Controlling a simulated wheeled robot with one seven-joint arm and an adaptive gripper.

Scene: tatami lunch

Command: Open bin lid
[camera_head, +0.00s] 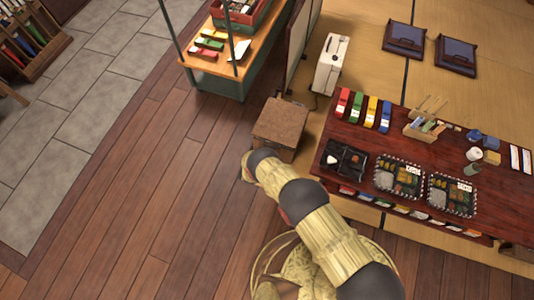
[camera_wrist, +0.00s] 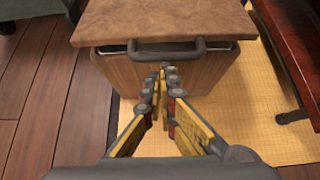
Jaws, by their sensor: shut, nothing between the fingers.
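The bin (camera_head: 274,140) is a squat brown wooden box on the floor in the middle of the head view. In the wrist view its flat brown lid (camera_wrist: 165,18) lies on top, and a dark grey bar handle (camera_wrist: 180,45) runs along the lid's front edge. The wooden front wall (camera_wrist: 112,72) shows below. A thin dark band shows under the lid; I cannot tell if it is a gap. My gripper (camera_wrist: 166,72) is shut and empty, its fingertips just below the handle in the picture; I cannot tell if they touch. My arm hides the gripper in the head view.
A low dark red table (camera_head: 440,140) with lunch trays stands right of the bin, and a white box (camera_head: 331,65) stands behind it. A wooden counter (camera_head: 215,62) is at the upper left. The plank floor (camera_head: 140,200) left of the bin is clear.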

